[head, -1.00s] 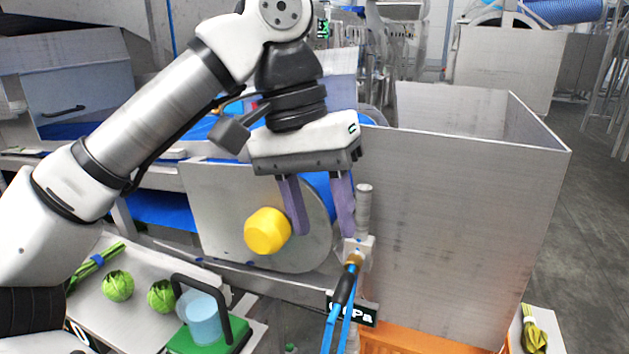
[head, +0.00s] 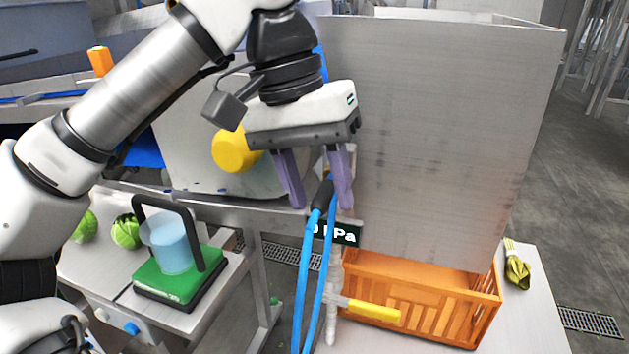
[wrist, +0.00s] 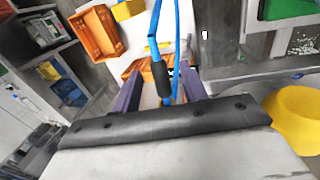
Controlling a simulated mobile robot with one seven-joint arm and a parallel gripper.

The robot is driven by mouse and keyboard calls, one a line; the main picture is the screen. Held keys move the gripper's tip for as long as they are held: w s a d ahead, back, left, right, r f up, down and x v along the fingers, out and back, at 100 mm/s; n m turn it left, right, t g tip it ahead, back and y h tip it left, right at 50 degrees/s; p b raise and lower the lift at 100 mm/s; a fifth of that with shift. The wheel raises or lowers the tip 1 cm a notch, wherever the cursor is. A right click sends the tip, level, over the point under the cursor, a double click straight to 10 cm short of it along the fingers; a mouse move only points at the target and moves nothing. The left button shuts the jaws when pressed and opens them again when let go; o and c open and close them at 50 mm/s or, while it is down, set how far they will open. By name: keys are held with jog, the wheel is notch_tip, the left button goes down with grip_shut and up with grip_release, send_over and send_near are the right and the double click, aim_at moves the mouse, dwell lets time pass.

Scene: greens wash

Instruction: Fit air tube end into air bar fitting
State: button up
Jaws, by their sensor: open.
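The blue air tube (head: 306,265) hangs in two strands below my gripper. Its black sleeve (head: 322,193) shows between the fingers; it also shows in the wrist view (wrist: 160,78). My gripper (head: 321,204) is open, with one purple finger on each side of the sleeve and a gap beside it. The air bar, a slim upright pipe (head: 333,272), stands just behind the tube. Its fitting is mostly hidden behind the fingers and sleeve, so I cannot tell whether the tube end is seated in it.
A dark kPa display (head: 338,235) sits just below the fingers. A yellow valve handle (head: 372,310) sticks out from the pipe before an orange crate (head: 440,320). A large grey metal bin (head: 450,140) stands close on the right. A yellow knob (head: 235,149) is left of my gripper.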

grip_shut()
jog(key=shift+s, duration=0.2)
jog(key=shift+s+a, duration=0.25)
jog(key=shift+s, duration=0.45)
jog(key=shift+s+a, duration=0.2)
jog(key=shift+s, duration=0.45)
jog(key=shift+s+a, duration=0.25)
jog(key=shift+s, duration=0.45)
jog(key=shift+s+r, duration=0.1)
jog(key=shift+s+a+r+p, duration=0.2)
jog(key=shift+s+r+p, duration=0.45)
jog(key=shift+p, duration=0.4)
jog(key=shift+s+a+r+p, duration=0.25)
jog(key=shift+s+r+p, duration=0.35)
jog(key=shift+r+p, duration=0.3)
jog(key=shift+s+a+r+p, duration=0.2)
jog(key=shift+s+r+p, duration=0.4)
jog(key=shift+p, duration=0.55)
